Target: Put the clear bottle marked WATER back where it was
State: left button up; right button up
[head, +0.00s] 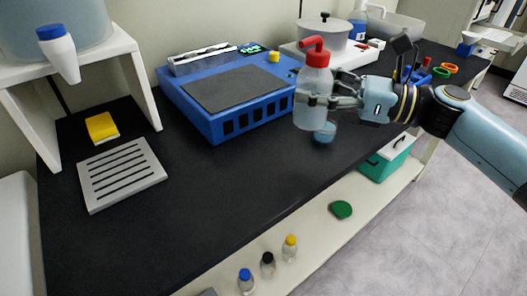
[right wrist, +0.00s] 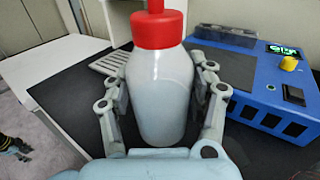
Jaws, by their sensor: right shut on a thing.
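A clear bottle with a red pump cap (head: 316,92) is held upright by my right gripper (head: 335,97) in the head view. The fingers are shut around its body. In the right wrist view the same bottle (right wrist: 160,90) stands between the two fingers of the gripper (right wrist: 163,105), its red collar above them. No WATER lettering can be read on the side shown. In the head view the bottle appears in front of the blue device's right side; whether its base touches the counter I cannot tell. My left gripper is not in view.
A blue device (head: 222,125) stands on the black counter (head: 215,190). A small beaker with blue liquid (head: 326,132) is close beside the bottle. A grey slotted tray (head: 120,174) and a yellow item (head: 102,127) lie at left. The front middle of the counter is clear.

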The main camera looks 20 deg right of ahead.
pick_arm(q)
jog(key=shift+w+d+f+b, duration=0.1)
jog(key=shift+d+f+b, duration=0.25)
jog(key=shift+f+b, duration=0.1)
pick_arm(e)
jog(key=shift+s+a+f, duration=0.15)
jog(key=shift+a+f, duration=1.25)
jog(key=shift+f, duration=0.1)
jog(key=shift+s+a+f, duration=0.2)
jog(key=shift+a+f, duration=1.2)
jog(key=shift+f, duration=0.15)
jog(key=shift+s+a+f, duration=0.15)
jog(key=shift+a+f, duration=1.25)
jog(key=shift+f, duration=0.1)
jog(key=o, duration=0.9)
jog(key=shift+f, duration=0.2)
jog(key=o, duration=0.5)
jog(key=shift+c, duration=0.2)
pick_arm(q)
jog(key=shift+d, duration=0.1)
pick_arm(e)
jog(key=shift+r, duration=0.1)
